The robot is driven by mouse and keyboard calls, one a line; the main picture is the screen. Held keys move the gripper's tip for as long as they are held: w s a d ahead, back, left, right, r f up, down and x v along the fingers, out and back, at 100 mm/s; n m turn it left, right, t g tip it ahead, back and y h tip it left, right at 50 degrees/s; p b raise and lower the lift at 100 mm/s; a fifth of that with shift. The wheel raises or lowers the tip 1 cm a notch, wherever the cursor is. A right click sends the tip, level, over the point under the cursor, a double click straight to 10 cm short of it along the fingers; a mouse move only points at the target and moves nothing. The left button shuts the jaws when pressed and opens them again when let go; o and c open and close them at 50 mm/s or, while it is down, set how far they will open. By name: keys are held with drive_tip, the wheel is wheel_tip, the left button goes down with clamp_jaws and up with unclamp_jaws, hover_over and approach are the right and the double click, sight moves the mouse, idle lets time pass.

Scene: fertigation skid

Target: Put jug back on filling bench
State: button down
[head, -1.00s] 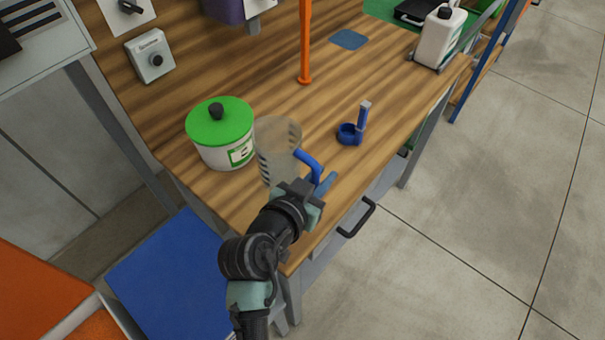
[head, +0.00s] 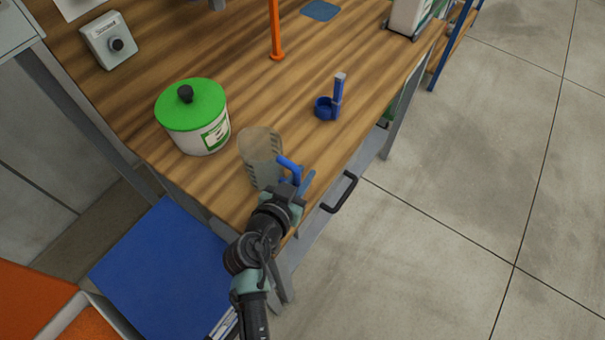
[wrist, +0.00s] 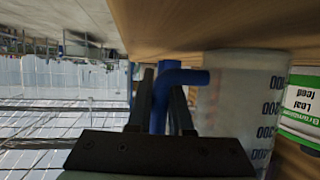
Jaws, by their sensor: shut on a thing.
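The jug (head: 259,153) is clear with dark scale marks and a blue handle. In the head view it is upright at the near end of the wooden filling bench (head: 240,80). My gripper (head: 292,185) is shut on the blue handle. In the wrist view the handle (wrist: 159,100) lies between my two fingers (wrist: 161,103), and the jug's clear side (wrist: 235,95) with its numbers is to the right. I cannot tell whether the jug's base touches the bench top.
A white tub with a green lid (head: 193,115) stands close left of the jug. A black handle (head: 339,193) juts from the bench's front. A blue surface (head: 160,258) is at lower left.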

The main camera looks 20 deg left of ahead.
drive_tip(key=shift+f, duration=0.15)
drive_tip(key=c, duration=0.8)
unclamp_jaws()
drive_tip(key=shift+r, duration=0.35)
drive_tip(key=b+v, duration=0.1)
drive_tip(key=v, duration=1.1)
drive_tip(key=shift+f+b, duration=0.2)
drive_tip(key=shift+b, duration=0.15)
